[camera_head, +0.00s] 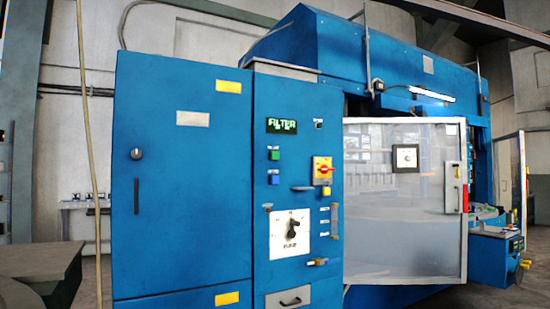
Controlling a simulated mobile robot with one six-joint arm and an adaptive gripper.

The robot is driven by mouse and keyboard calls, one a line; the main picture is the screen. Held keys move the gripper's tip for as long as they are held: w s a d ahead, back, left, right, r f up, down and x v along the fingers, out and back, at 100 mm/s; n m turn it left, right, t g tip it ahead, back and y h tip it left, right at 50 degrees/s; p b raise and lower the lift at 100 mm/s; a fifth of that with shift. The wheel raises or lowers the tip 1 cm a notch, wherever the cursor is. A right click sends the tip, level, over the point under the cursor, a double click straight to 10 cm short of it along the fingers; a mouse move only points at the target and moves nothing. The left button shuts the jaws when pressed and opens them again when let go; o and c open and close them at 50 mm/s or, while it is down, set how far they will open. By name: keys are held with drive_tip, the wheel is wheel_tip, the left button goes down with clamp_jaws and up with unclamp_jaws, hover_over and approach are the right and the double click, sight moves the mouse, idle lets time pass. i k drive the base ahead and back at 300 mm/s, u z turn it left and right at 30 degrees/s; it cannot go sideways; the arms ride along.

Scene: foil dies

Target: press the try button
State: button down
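Below the display are a green button (274,153) and a blue button (274,177). To their right is a red rotary switch on a yellow plate (322,170). Lower down is a black dial on a white plate (290,234). The labels are too small to read, so I cannot tell which control is the try button. My gripper is not in view.
A large blue machine (390,60) with a pale, see-through door panel (400,230) stands right of the cabinet. A small blue unit (495,250) stands at the far right. A dark bench (40,270) is at lower left.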

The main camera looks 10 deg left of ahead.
sight(274, 156)
drive_tip(key=z, duration=0.1)
drive_tip(key=i, duration=1.25)
drive_tip(key=u, duration=1.65)
